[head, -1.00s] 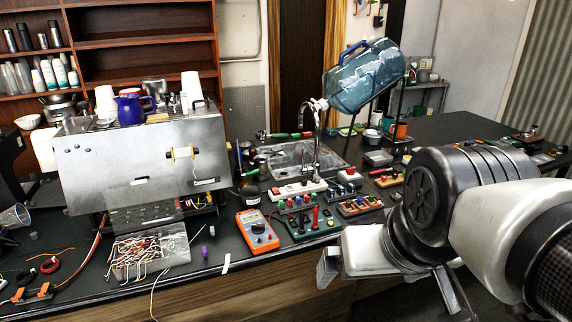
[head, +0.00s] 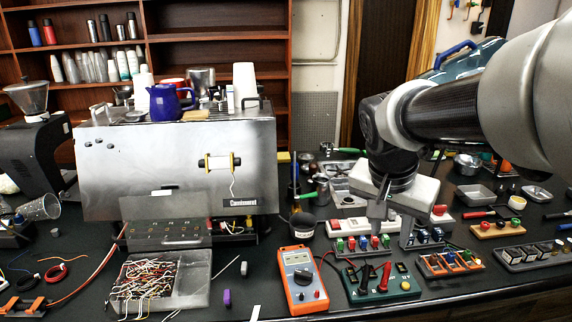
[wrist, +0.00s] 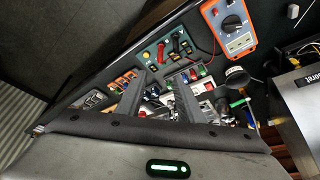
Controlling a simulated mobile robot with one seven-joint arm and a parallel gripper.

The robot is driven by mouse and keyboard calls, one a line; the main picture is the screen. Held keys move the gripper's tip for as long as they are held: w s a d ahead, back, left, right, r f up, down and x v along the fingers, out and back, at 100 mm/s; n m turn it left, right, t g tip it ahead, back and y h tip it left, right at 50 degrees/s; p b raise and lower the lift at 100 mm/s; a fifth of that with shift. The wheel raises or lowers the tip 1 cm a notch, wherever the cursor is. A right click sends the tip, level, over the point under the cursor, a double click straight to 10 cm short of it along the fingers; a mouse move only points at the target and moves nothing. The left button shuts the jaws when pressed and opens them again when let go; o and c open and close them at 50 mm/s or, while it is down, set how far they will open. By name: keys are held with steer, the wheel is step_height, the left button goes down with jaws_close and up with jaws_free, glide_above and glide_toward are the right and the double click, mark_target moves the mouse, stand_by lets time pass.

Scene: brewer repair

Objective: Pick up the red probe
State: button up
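The red probe (head: 385,277) stands tilted in a dark green block (head: 400,290), beside a black probe (head: 367,277). In the wrist view the red probe (wrist: 176,43) shows beyond my fingertips, on the green block. My gripper (head: 392,236) points down, above and behind the green block, over the row of coloured parts. It also shows in the wrist view (wrist: 160,78), with its two fingers apart and nothing between them. It does not touch the red probe.
An orange multimeter (head: 302,280) lies left of the block, with a red lead running toward it. Small terminal boards (head: 449,265) lie to the right. A steel brewer (head: 180,165) and a wire tray (head: 190,290) stand left.

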steer(key=w, duration=0.1)
steer(key=b, duration=0.1)
glide_toward(388, 267)
steer(key=x, duration=0.4)
steer(key=w+x, duration=0.1)
steer(key=x, duration=0.1)
steer(key=shift+d+f, duration=0.15)
steer(key=shift+f, duration=0.05)
steer(key=shift+s+b+x, duration=0.15)
steer(key=shift+b+x, duration=0.1)
steer(key=shift+x, duration=1.1)
steer(key=shift+s+b+x, duration=0.2)
steer(key=shift+b+x, duration=0.05)
steer(key=shift+x, duration=1.15)
jaws_close()
